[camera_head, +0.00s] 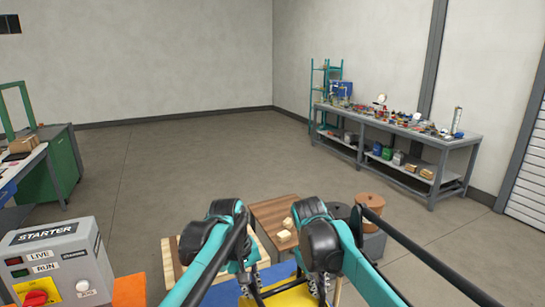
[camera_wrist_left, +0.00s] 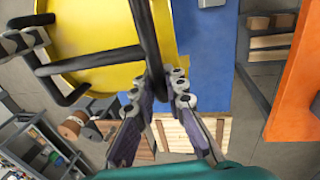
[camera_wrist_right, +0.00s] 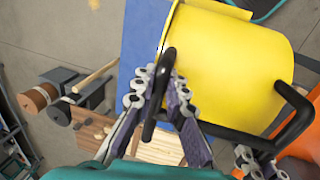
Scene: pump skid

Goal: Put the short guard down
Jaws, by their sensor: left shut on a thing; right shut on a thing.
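The short guard is a yellow curved shell (camera_head: 290,297) with black bar handles, low at the centre of the head view. It fills much of the right wrist view (camera_wrist_right: 235,65) and the upper left of the left wrist view (camera_wrist_left: 90,72). My left gripper (camera_wrist_left: 160,84) is shut on one black handle (camera_wrist_left: 148,40). My right gripper (camera_wrist_right: 160,88) is shut on the other black handle (camera_wrist_right: 168,62). The guard is between both grippers, over or beside a blue surface (camera_wrist_left: 208,55). Its underside is hidden, so I cannot tell whether it touches anything.
A grey starter box (camera_head: 60,262) stands at the left, beside an orange surface (camera_head: 130,290). A wooden-topped stand (camera_head: 280,212) with small blocks and a brown spool (camera_head: 371,203) lie beyond my grippers. A workbench (camera_head: 400,130) lines the right wall. Open floor lies between.

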